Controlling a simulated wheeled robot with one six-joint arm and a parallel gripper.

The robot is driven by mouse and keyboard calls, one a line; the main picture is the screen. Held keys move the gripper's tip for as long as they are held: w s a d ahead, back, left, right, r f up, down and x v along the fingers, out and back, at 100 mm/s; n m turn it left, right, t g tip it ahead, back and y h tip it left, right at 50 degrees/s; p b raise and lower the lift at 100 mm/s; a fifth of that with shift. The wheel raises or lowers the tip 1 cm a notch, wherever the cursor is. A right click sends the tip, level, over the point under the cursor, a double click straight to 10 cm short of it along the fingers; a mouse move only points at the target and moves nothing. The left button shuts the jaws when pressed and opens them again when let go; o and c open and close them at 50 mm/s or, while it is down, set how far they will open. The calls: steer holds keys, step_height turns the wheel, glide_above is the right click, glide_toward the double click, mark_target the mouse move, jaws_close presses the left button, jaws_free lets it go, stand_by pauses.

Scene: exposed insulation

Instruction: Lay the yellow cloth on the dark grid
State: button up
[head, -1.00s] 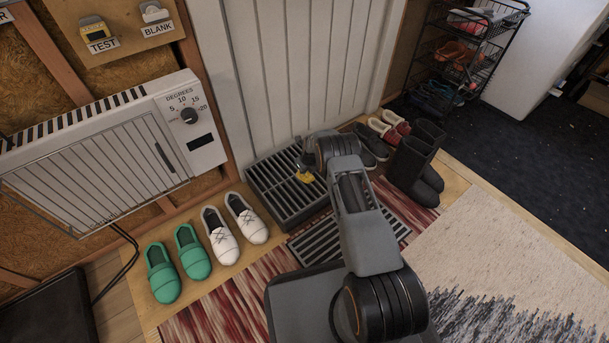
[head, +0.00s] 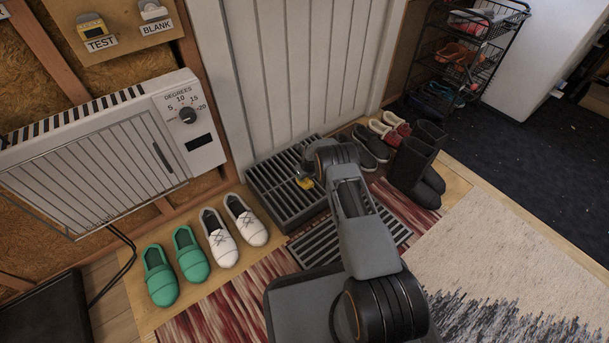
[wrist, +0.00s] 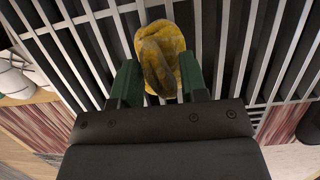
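The yellow cloth (head: 305,184) is a small crumpled bundle with brownish patches. In the wrist view the cloth (wrist: 163,55) sits between the two green fingers of my gripper (wrist: 162,85) and bulges past their tips. The fingers are apart by about the bundle's width and appear closed on it. The dark grid (head: 268,193), a raised slatted box against the white door, lies under the gripper. Its slats (wrist: 225,50) fill the wrist view behind the cloth. I cannot tell whether the cloth touches them. My arm covers the grid's right part in the head view.
A flat dark grate (head: 318,246) lies in the red striped mat (head: 235,303) nearer me. White shoes (head: 232,230) and green slippers (head: 177,265) stand left of the grid. Dark shoes (head: 370,147) and tall boots (head: 412,165) stand to the right. A heater (head: 100,160) hangs at left.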

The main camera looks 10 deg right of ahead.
steer(key=p+v, duration=0.6)
steer(key=v, duration=0.6)
step_height(320, 180, up, 16)
steer(key=n, duration=0.8)
glide_above(309, 183)
steer(key=s+a, duration=0.2)
steer(key=s, duration=0.2)
steer(key=s+r+n, duration=0.7)
steer(key=r+n, duration=0.1)
steer(key=r, duration=0.2)
steer(key=s+r+n, duration=0.4)
steer(key=s+n, duration=0.3)
steer(key=s, duration=0.4)
steer(key=s+a+r+n+h, duration=0.1)
steer(key=s+r+n, duration=0.3)
steer(key=s+n, duration=0.4)
steer(key=s, duration=0.3)
steer(key=shift+s+r+n+g, duration=0.2)
steer(key=shift+s+n+g, duration=0.1)
